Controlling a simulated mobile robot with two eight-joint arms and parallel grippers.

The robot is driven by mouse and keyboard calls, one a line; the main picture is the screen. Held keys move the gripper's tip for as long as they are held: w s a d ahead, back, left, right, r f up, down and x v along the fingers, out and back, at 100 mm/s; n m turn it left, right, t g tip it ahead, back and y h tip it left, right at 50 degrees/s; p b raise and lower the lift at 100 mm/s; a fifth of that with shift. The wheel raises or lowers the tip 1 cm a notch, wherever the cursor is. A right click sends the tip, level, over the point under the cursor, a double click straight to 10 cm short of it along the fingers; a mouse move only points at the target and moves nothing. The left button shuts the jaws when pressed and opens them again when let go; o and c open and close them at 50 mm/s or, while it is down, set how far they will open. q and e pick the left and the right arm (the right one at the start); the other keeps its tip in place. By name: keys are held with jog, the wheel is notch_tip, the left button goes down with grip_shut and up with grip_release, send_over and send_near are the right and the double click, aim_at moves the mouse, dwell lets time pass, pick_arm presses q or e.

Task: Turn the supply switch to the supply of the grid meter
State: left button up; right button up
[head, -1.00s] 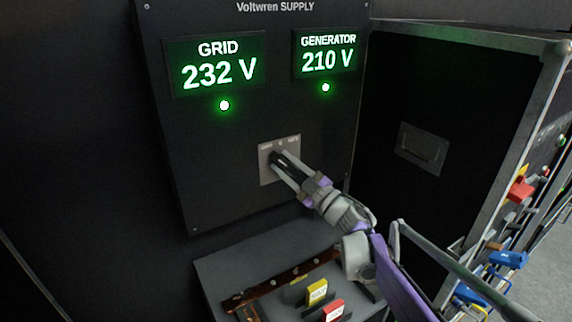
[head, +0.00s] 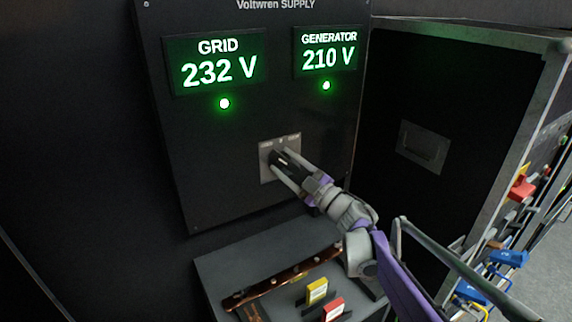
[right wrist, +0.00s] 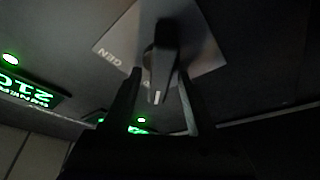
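The supply switch is a dark knob (right wrist: 163,55) with a white mark, on a light grey plate (head: 294,145) low on the Voltwren SUPPLY panel. In the right wrist view the plate shows GEN at one side and a mark near the knob's tip; the GRID end is hidden. The knob's exact setting is hard to tell. My right gripper (right wrist: 158,95) has its fingers on both sides of the knob, with narrow gaps showing. The grid meter (head: 217,64) reads 232 V and the generator meter (head: 328,52) reads 210 V; each has a lit green lamp below. My left gripper is out of view.
A grey shelf (head: 225,268) below the panel carries a copper bar and yellow and red tagged pieces (head: 317,291). An open dark cabinet door (head: 470,90) stands to the right. Beyond it are blue and red items (head: 510,258).

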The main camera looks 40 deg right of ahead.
jog(key=b+v, duration=0.1)
jog(key=v, duration=1)
jog(key=shift+b, duration=0.3)
jog(key=shift+w, duration=0.15)
jog(key=s+a+f+m+g+h+p, duration=0.2)
jog(key=s+a+f+m+g+h, duration=0.2)
jog(key=a+f+m+g+h, duration=0.8)
jog(key=s+a+f+g+y, duration=0.3)
jog(key=s+a+f+y, duration=0.5)
jog(key=s+a+f, duration=0.3)
jog(key=shift+a+f+p, duration=0.45)
jog(key=shift+a+f, duration=0.1)
jog(key=shift+a, duration=0.25)
jog(key=shift+c, duration=0.6)
jog(key=shift+d, duration=0.15)
